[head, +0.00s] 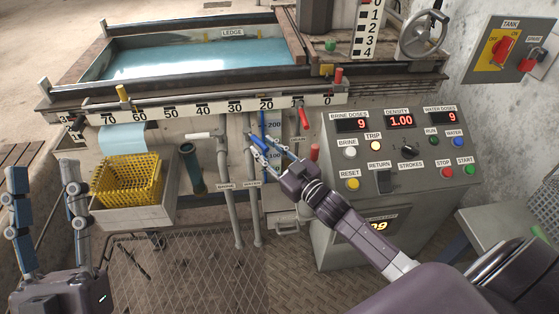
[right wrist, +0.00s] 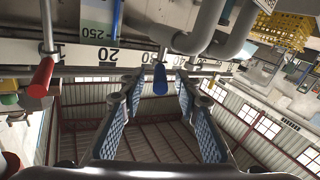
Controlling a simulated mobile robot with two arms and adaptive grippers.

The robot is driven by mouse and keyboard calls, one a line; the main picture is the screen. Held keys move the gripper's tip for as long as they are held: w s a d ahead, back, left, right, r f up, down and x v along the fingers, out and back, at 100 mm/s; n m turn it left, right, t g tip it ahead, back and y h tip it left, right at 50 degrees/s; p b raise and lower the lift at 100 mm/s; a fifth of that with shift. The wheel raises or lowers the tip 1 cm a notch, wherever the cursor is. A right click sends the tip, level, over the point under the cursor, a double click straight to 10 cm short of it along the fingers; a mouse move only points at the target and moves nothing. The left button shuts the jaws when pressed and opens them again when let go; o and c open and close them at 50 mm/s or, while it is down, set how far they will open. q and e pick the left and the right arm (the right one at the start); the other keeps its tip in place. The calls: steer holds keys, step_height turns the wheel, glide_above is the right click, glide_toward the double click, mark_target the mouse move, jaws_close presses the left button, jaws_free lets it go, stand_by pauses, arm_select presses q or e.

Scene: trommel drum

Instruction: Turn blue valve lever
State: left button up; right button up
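The blue valve lever (right wrist: 160,80) shows in the right wrist view, pointing toward the camera. My right gripper (right wrist: 157,92) is open, with one blue-padded finger on each side of the lever and visible gaps between. In the head view my right gripper (head: 265,150) is at the pipes under the ruler, where its fingers largely hide the lever. I cannot tell how deep the lever sits between the fingers. My left gripper (head: 42,180) is open and empty at the far left, away from the valves.
A red lever (head: 304,118) is to the right of my right gripper, and a white lever (head: 199,135) is to its left. A blue gauge tube (head: 262,121) stands just behind. The control console (head: 328,205) is at right. A yellow basket (head: 127,182) is at left.

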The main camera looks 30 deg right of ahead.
steer(key=s+d, duration=0.1)
steer(key=s, duration=0.6)
steer(key=shift+s+d, duration=0.2)
steer(key=shift+s, duration=0.05)
